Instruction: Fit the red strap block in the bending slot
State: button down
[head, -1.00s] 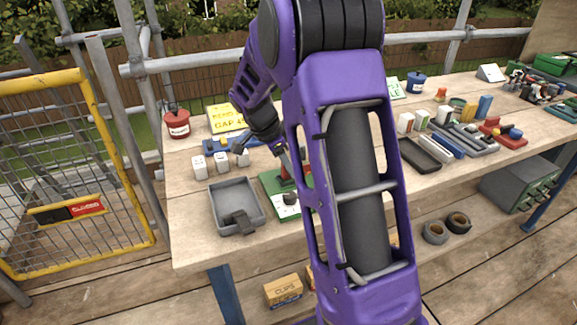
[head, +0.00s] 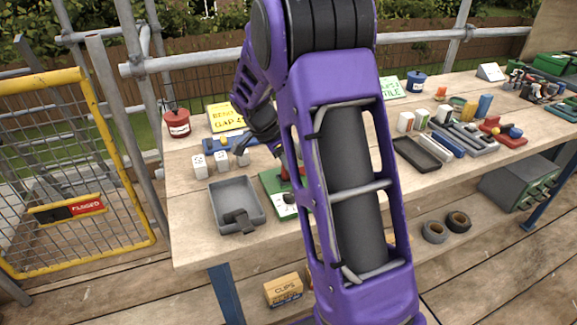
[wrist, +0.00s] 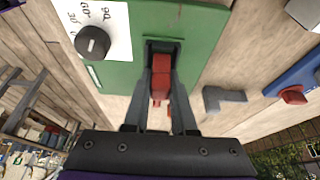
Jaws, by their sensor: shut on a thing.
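My gripper (wrist: 162,98) is shut on a red block (wrist: 161,84), which sits between its two fingers in the wrist view. The fingertips are at the dark slot (wrist: 163,46) in the green bending board (wrist: 203,32). I cannot tell whether the block is seated in the slot or just above it. A black knob (wrist: 92,42) with a numbered white scale is on the board beside the slot. In the head view the green board (head: 270,183) is partly covered by my arm, which hides most of the gripper.
Several parts and a black tray (head: 417,157) lie to the right.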

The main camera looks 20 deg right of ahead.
jog(key=shift+s+a+f, duration=0.1)
jog(key=shift+s+f, duration=0.1)
jog(key=shift+f, duration=0.35)
dwell(0.4)
jog(key=c, duration=0.7)
grip_release()
jog(key=shift+o, duration=0.2)
jog(key=shift+w+r+p, duration=0.2)
jog(key=shift+r+p, duration=1.55)
jog(key=shift+r, duration=2)
